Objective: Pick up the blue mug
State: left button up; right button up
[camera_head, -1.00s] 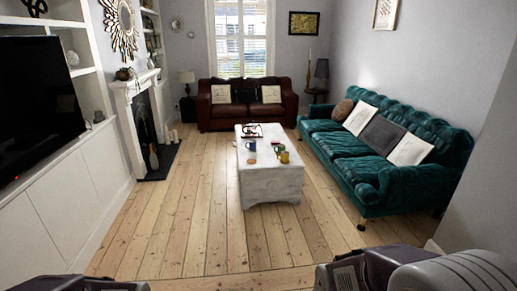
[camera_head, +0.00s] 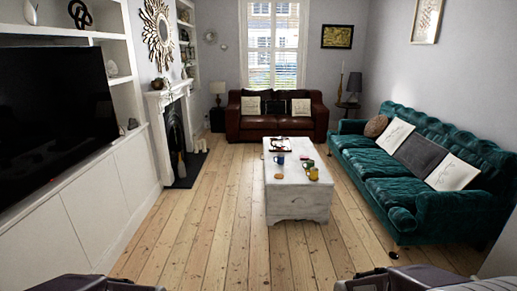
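The blue mug (camera_head: 280,159) stands on top of a white chest-like coffee table (camera_head: 298,207) in the middle of the room. It is small and far ahead, near the left side of the tabletop. A yellow mug (camera_head: 313,173) and a green item (camera_head: 307,163), perhaps another mug, stand to its right. Parts of my two arms show at the bottom left and bottom right edges. No fingertips show, so neither gripper can be seen, and both arms are far from the mug.
Bare floorboards (camera_head: 190,254) lie clear between me and the table. A green sofa (camera_head: 385,174) stands on the right, a brown sofa (camera_head: 275,122) behind. A cabinet (camera_head: 85,210) with a television (camera_head: 60,107) and a fireplace (camera_head: 168,122) line the left wall.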

aim_at(279, 159)
jog(key=i+j+u, duration=0.15)
jog(key=i, duration=1.35)
jog(key=i+l+u, duration=0.15)
jog(key=i, duration=1.4)
jog(key=i+j, duration=0.1)
jog(key=i, duration=0.45)
jog(key=i+j+z, duration=0.1)
jog(key=i, duration=0.4)
jog(key=i+j, duration=0.15)
jog(key=i, duration=0.4)
jog(key=i+j+z, duration=0.1)
jog(key=i, duration=0.4)
jog(key=i+j, duration=0.25)
jog(key=i, duration=0.3)
jog(key=i+z, duration=0.3)
jog(key=z, duration=0.15)
jog(key=i+z, duration=0.4)
jog(key=i+j+z, duration=0.1)
jog(key=i+z, duration=0.15)
jog(key=z, duration=0.2)
jog(key=i+j+z, duration=0.25)
jog(key=z, duration=0.15)
jog(key=i+j+z, duration=0.3)
jog(key=z, duration=0.15)
